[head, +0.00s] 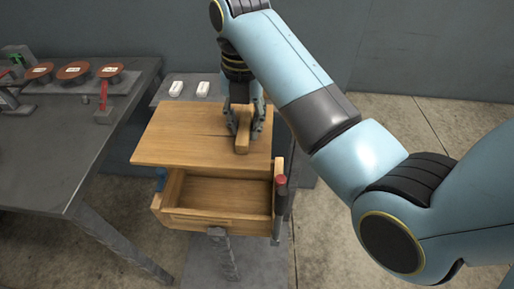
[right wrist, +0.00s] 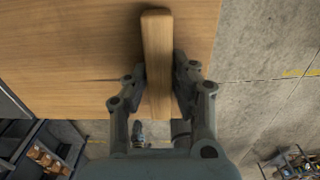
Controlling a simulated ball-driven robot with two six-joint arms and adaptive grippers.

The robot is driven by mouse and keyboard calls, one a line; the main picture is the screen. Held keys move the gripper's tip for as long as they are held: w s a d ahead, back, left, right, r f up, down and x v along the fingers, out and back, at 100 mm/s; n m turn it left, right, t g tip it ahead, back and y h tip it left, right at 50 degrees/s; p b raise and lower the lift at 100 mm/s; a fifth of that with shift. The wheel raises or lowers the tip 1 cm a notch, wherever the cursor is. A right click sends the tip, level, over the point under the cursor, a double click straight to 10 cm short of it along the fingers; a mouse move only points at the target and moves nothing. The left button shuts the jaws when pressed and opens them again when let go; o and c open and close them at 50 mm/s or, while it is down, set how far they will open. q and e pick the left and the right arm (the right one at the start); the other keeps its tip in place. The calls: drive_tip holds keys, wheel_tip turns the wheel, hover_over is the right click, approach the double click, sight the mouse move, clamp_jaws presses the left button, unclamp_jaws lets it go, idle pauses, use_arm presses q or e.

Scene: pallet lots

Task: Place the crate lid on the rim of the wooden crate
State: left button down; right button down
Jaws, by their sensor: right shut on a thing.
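The crate lid (head: 190,140) is a flat light-wood board with a wooden bar handle (right wrist: 157,60) on top. My right gripper (head: 243,138) is shut on this handle from above. In the right wrist view the gripper's fingers (right wrist: 158,85) stand on both sides of the bar, and the lid (right wrist: 70,50) fills the upper left. The wooden crate (head: 215,222) is open and looks empty in its visible front part. The lid hides the crate's back part; whether it touches the rim I cannot tell. My left gripper is not in view.
A blue part (head: 160,178) and a red-topped post (head: 281,182) stand at the crate's sides. A grey metal table (head: 60,150) at left carries several brown discs (head: 74,71) and a red-handled tool (head: 103,105). Two white blocks (head: 203,89) lie behind the lid. The floor at right is clear.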

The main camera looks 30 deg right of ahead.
drive_tip(key=shift+s+d+r, duration=0.15)
drive_tip(key=shift+s+r, duration=0.1)
drive_tip(key=shift+s, duration=0.05)
drive_tip(key=shift+s+f+p, duration=0.1)
drive_tip(key=shift+s+p, duration=0.05)
drive_tip(key=shift+p, duration=0.15)
wheel_tip(320, 180, down, 18)
drive_tip(key=b, duration=0.2)
drive_tip(key=shift+b, duration=0.3)
drive_tip(key=shift+f, duration=0.3)
drive_tip(key=c, duration=1.1)
unclamp_jaws()
drive_tip(key=shift+s, duration=0.1)
